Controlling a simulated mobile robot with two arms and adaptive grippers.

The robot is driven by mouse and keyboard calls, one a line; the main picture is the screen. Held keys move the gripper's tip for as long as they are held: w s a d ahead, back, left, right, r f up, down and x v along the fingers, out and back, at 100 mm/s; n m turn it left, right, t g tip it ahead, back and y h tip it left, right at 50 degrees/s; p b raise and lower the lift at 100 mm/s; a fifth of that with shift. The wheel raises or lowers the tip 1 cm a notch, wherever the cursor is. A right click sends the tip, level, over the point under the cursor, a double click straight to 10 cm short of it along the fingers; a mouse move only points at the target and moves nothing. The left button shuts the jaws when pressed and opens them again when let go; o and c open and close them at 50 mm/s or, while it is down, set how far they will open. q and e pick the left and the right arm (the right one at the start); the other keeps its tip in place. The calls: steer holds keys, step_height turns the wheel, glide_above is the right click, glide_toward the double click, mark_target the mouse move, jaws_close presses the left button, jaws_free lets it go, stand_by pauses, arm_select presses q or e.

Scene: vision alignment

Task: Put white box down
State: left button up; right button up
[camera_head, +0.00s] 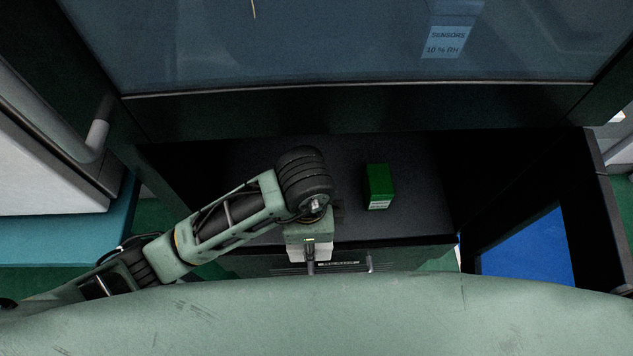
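My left arm reaches in from the left over a black shelf surface (255,160). Its gripper (310,254) is in front of the shelf's near edge, seen from above. A small pale, whitish block-like part (323,252) shows just below the grey-green wrist end. I cannot tell whether it is the white box or part of the gripper. The fingers are small and mostly hidden, so their opening is unclear. No other white box is plainly visible. My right gripper is not in view.
A green box (379,186) with a white label stands on the black shelf, right of my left wrist. A large dark glass panel (330,45) rises behind. A blue panel (525,250) lies at right, inside a dark frame. Clear shelf lies around the green box.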

arm_select(q)
steer(key=w+b, duration=0.2)
steer(key=w, duration=1.4)
steer(key=f, duration=0.6)
steer(key=shift+s+f, duration=0.15)
steer(key=shift+s, duration=0.1)
steer(key=shift+w+f+p, duration=0.15)
steer(key=shift+f+p, duration=0.05)
steer(key=shift+p, duration=0.15)
steer(key=shift+f, duration=0.15)
steer(key=o, duration=0.8)
steer(key=shift+f, duration=0.2)
steer(key=o, duration=0.5)
steer(key=shift+c, duration=0.2)
